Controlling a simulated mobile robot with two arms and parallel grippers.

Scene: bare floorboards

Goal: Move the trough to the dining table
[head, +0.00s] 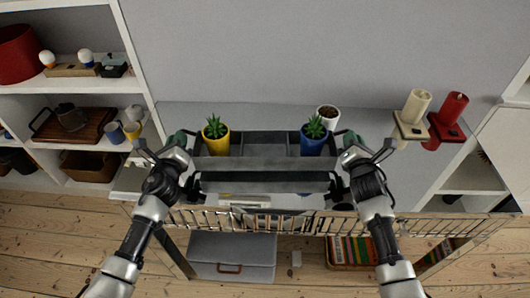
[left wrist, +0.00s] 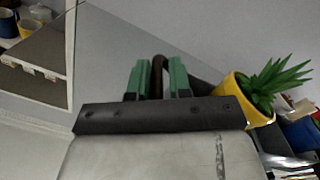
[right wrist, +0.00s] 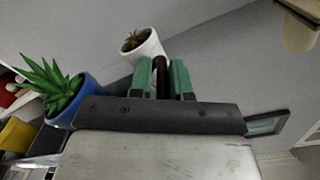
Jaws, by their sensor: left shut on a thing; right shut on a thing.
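The trough (head: 265,163) is a long dark grey box with a handle at each end. A yellow pot with a spiky green plant (head: 216,143) is at its left end and a blue pot with a similar plant (head: 314,146) at its right end. My left gripper (left wrist: 157,80) is shut on the left handle, its green pads on either side of the brown bar. My right gripper (right wrist: 162,80) is shut on the right handle in the same way. The trough looks level; whether it touches the grey surface beneath is unclear. I cannot identify a dining table.
A white pot (head: 327,113) stands just behind the trough's right end. A metal rail (head: 300,223) runs along the front. Loaded white shelves (head: 95,90) stand at left; the grey surface is clear between trough and candles.

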